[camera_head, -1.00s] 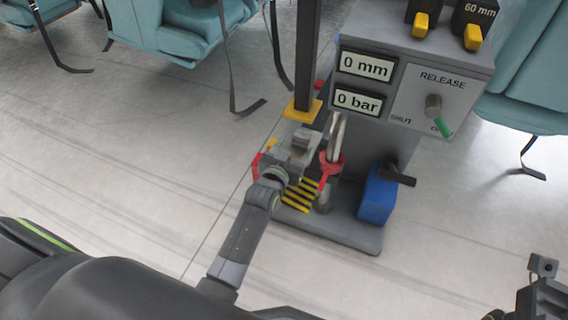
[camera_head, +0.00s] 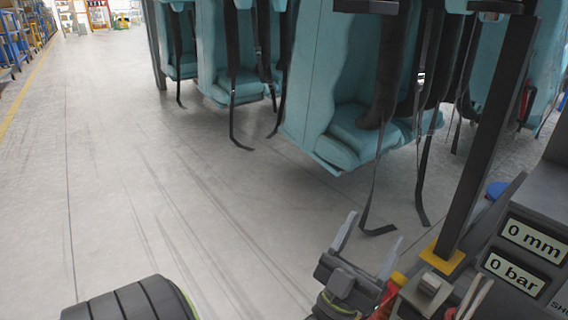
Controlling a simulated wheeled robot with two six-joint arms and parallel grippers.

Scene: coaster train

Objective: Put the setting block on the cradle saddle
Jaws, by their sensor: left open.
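My left gripper (camera_head: 368,244) is open and empty, its two grey fingers spread and pointing up and away above the floor. It is just left of the machine's base, beside the black upright post (camera_head: 487,140) with a yellow collar (camera_head: 441,257). A small grey block-like part (camera_head: 430,284) sits at the foot of the post; I cannot tell whether it is the cradle saddle. No setting block can be made out in this view.
The grey console with a "0 mm" display (camera_head: 533,241) and a "0 bar" display (camera_head: 514,273) stands at the right edge. Teal seats (camera_head: 340,130) with hanging black straps are behind my gripper. The grey floor at left (camera_head: 130,170) is clear.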

